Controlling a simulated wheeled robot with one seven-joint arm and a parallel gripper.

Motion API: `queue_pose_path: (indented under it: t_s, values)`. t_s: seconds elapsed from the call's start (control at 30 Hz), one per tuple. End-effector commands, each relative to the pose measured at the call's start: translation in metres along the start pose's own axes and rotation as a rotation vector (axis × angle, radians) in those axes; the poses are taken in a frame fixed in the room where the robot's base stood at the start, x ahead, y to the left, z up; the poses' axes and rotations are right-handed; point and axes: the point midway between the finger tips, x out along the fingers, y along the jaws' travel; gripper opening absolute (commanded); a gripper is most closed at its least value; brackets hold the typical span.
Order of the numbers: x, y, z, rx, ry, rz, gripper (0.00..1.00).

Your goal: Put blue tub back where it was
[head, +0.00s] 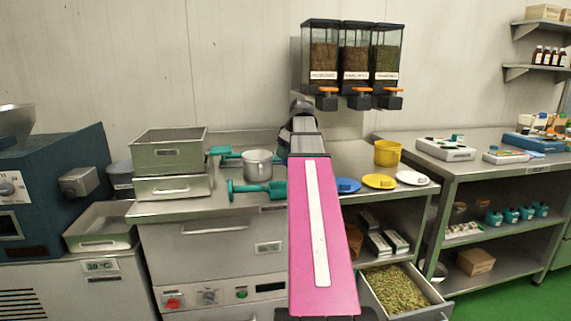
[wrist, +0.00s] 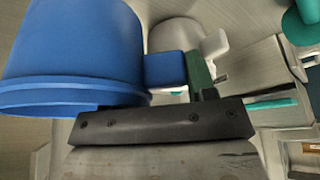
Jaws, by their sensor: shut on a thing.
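The blue tub (wrist: 75,50) fills the left of the wrist view, its rim toward the bottom of that picture. A blue tab (wrist: 165,68) sticks out from its side toward my gripper (wrist: 192,78). My gripper is shut on the tub; the exact contact is partly hidden by the dark gripper body. In the head view my pink arm reaches over the counter and hides the tub and the fingers. A blue disc (head: 347,185), a yellow disc (head: 378,181) and a white disc (head: 411,178) lie in a row on the counter.
A yellow tub (head: 387,153) stands behind the discs. Dispensers (head: 354,60) hang above the counter. An open drawer of green pieces (head: 398,290) juts out below.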

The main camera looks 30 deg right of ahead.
Motion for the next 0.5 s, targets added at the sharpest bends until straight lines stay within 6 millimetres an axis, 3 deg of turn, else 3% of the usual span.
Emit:
queue_pose_path:
  t_s: [0.17,0.5]
  values:
    - [0.016,0.016,-0.008,-0.001,0.000,0.000,0.25]
    - [0.040,0.016,0.001,-0.001,0.000,-0.001,0.25]
